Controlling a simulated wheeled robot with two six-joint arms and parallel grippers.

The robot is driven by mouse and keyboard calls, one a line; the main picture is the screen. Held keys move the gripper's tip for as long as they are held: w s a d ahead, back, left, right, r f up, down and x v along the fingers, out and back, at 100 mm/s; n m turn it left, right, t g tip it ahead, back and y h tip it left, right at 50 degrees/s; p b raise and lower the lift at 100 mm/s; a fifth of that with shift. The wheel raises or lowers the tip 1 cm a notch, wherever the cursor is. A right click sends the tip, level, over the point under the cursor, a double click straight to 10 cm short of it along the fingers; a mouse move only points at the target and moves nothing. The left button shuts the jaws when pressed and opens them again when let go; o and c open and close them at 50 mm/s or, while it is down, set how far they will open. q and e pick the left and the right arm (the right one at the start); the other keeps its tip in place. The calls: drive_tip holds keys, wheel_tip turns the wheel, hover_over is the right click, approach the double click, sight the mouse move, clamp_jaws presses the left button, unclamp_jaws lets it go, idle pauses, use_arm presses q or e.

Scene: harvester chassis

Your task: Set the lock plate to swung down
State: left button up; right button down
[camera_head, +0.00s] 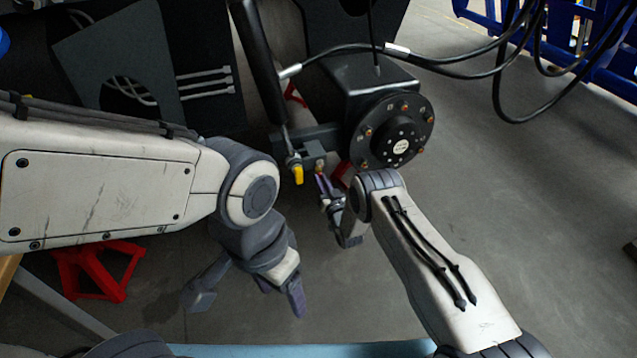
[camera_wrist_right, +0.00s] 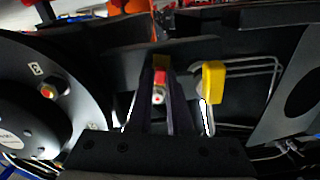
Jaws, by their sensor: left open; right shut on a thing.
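A yellow tab (camera_head: 298,174) hangs from the dark bracket below the hydraulic cylinder. In the right wrist view the yellow tab (camera_wrist_right: 212,82) stands upright on a silver pin, just right of my fingers. My right gripper (camera_head: 321,182) is at the bracket, beside the round hub. In the wrist view the right gripper (camera_wrist_right: 160,115) is shut on a small red-and-silver part (camera_wrist_right: 159,86), its shape mostly hidden by the fingers. I cannot tell which piece is the lock plate. My left gripper (camera_head: 248,295) is open and empty, pointing down over the floor.
The black hub (camera_head: 398,130) with its ring of bolts sits right of the bracket. The black cylinder (camera_head: 258,65) slopes above it, with hoses (camera_head: 455,62) running right. A red stand (camera_head: 97,270) is at lower left.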

drive_tip(key=shift+d+f+n, duration=0.1)
drive_tip(key=shift+d+n, duration=0.15)
drive_tip(key=shift+n, duration=0.45)
drive_tip(key=c, duration=0.8)
unclamp_jaws()
drive_tip(key=shift+c, duration=0.2)
drive_tip(key=p+v, duration=0.3)
drive_tip(key=v, duration=0.7)
drive_tip(key=shift+s, duration=0.2)
drive_tip(key=shift+d, duration=0.1)
